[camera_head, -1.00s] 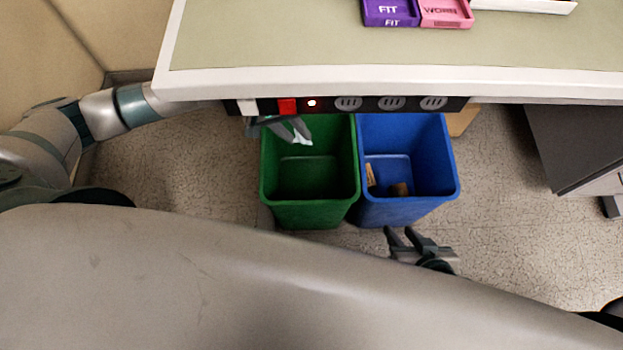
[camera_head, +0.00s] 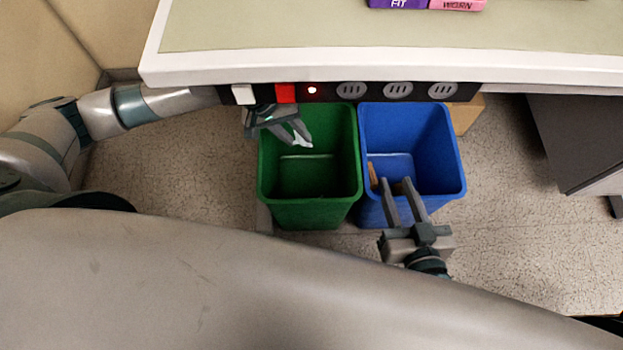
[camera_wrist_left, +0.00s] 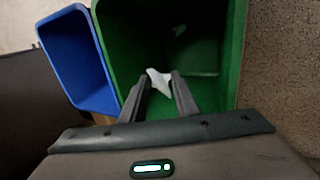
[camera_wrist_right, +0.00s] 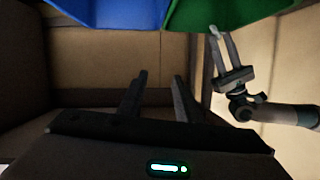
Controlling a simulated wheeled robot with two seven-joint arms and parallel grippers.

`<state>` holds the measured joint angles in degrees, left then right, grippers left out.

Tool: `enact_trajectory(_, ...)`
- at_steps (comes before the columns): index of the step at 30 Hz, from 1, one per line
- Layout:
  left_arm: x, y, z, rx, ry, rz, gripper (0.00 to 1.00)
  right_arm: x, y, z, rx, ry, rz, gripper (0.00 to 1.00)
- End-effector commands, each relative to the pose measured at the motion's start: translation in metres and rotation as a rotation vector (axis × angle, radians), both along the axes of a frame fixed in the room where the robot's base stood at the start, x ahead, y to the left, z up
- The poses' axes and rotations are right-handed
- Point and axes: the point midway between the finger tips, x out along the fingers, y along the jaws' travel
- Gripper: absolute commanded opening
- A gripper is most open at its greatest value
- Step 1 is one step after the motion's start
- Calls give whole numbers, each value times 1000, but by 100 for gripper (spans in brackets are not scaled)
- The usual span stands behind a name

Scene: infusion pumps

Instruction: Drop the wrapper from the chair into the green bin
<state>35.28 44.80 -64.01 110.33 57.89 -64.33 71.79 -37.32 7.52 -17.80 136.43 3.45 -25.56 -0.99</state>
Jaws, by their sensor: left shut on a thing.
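The white wrapper (camera_head: 303,141) is a small crumpled piece held at the fingertips of my left gripper (camera_head: 303,135). The left wrist view shows the wrapper (camera_wrist_left: 159,80) between the two fingers, over the inside of the green bin (camera_wrist_left: 120,30). The green bin (camera_head: 310,215) stands open under the desk edge in the head view, its floor looking bare. My right gripper (camera_head: 398,184) has its fingers apart and empty, overlapping the front of the blue bin in the picture. No chair is recognisable.
The blue bin (camera_head: 445,150) stands right of the green bin with brown bits inside. The desk (camera_head: 250,58) overhangs behind both, with a power strip (camera_head: 375,90) along its edge. A dark cabinet (camera_head: 575,140) is at the right. Floor (camera_head: 500,240) is clear between.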

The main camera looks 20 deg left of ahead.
Motion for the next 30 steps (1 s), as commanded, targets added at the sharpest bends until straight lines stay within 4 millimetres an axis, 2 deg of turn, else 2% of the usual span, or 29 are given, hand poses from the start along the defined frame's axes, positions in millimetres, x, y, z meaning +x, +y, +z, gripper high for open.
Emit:
enact_trajectory(14,0,0,-15,-1,0,0,8,4,14,56,95,-312,-4,31)
enact_trajectory(24,0,0,-23,-1,0,0,7,-7,18,98,170,-531,-10,31)
enact_trajectory(30,0,0,-27,-1,0,0,7,-16,19,115,204,-625,-13,31)
